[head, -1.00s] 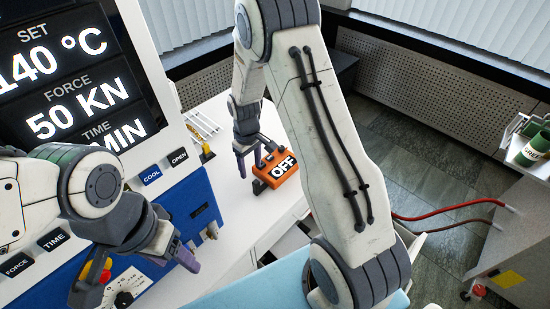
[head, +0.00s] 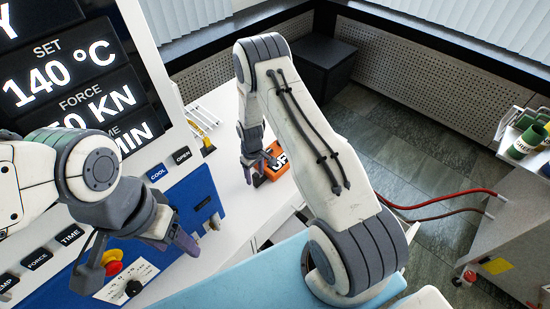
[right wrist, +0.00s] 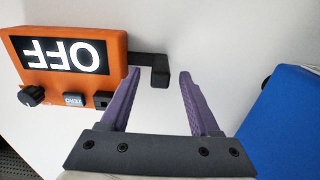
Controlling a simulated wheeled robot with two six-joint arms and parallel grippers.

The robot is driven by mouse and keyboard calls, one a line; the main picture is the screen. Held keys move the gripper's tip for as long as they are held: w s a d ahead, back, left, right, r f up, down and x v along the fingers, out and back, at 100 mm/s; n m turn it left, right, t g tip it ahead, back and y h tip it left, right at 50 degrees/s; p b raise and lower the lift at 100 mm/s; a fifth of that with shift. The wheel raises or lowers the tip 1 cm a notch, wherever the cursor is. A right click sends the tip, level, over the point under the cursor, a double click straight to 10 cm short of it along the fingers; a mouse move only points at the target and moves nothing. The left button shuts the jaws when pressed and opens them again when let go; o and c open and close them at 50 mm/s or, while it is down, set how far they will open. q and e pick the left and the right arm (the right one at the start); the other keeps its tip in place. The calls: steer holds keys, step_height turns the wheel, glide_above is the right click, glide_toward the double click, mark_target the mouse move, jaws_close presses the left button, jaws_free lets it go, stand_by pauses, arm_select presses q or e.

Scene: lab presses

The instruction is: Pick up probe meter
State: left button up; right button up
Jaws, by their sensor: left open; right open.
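The probe meter (head: 277,172) is an orange box with a black "OFF" display, on the white bench top. In the right wrist view the probe meter (right wrist: 70,60) is at upper left, its display upside down, with a knob and small buttons on its edge. A black hooked bracket (right wrist: 150,58) extends from it, its end between or just beyond my purple fingertips. My right gripper (head: 259,167) is open beside the meter; its fingers (right wrist: 158,76) are apart and hold nothing. My left gripper (head: 184,241) is open in front of the press panel, away from the meter.
The press, with its large display (head: 70,75) and blue lower panel (head: 203,200), stands at left. A blue part (right wrist: 285,115) is close right of my right gripper. A black box (head: 312,68) stands behind. Another bench with a green cup (head: 526,142) is at right.

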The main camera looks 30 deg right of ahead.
steer(key=shift+f, duration=0.6)
jaws_close()
stand_by(1.0)
